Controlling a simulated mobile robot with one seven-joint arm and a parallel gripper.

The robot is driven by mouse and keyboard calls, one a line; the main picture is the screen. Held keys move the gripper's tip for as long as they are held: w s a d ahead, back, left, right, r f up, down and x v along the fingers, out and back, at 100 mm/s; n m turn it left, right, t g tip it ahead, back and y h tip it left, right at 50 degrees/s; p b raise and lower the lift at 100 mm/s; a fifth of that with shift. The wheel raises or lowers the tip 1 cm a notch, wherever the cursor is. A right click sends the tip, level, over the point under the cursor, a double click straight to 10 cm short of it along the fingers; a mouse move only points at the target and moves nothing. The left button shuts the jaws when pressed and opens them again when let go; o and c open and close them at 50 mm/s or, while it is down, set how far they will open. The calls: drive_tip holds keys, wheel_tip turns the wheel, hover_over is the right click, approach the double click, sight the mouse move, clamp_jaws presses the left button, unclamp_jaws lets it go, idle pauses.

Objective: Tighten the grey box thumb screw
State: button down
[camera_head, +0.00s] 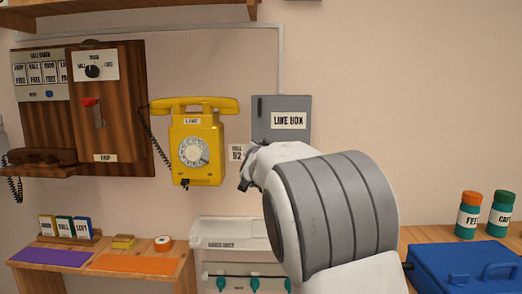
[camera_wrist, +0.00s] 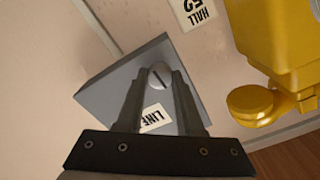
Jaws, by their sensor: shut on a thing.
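The grey box (camera_head: 283,104), labelled LINE BOX, is fixed to the wall right of the yellow phone. In the wrist view the grey box (camera_wrist: 108,84) appears tilted, with its LINE label partly hidden by a finger. The thumb screw (camera_wrist: 157,79) is a small round grey knob with a dark slot line across it. My gripper (camera_wrist: 158,76) has its two fingertips closed on either side of the thumb screw. In the head view my arm covers the lower part of the box, and the fingertips and the screw are hidden.
The yellow wall phone (camera_head: 195,140) hangs just left of the box, with a HALL 52 card (camera_head: 237,153) between them. A blue case (camera_head: 468,268) and two jars (camera_head: 468,215) sit on the right bench.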

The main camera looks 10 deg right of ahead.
drive_tip(key=shift+m, duration=0.4)
drive_tip(key=c, duration=0.5)
unclamp_jaws()
drive_tip(key=s+a+p, duration=0.1)
drive_tip(key=s, duration=0.4)
drive_tip(key=s+a+p, duration=0.1)
drive_tip(key=s, duration=0.5)
drive_tip(key=s+a+p, duration=0.1)
drive_tip(key=s, duration=0.5)
drive_tip(key=shift+s+a, duration=0.1)
drive_tip(key=shift+a, duration=0.1)
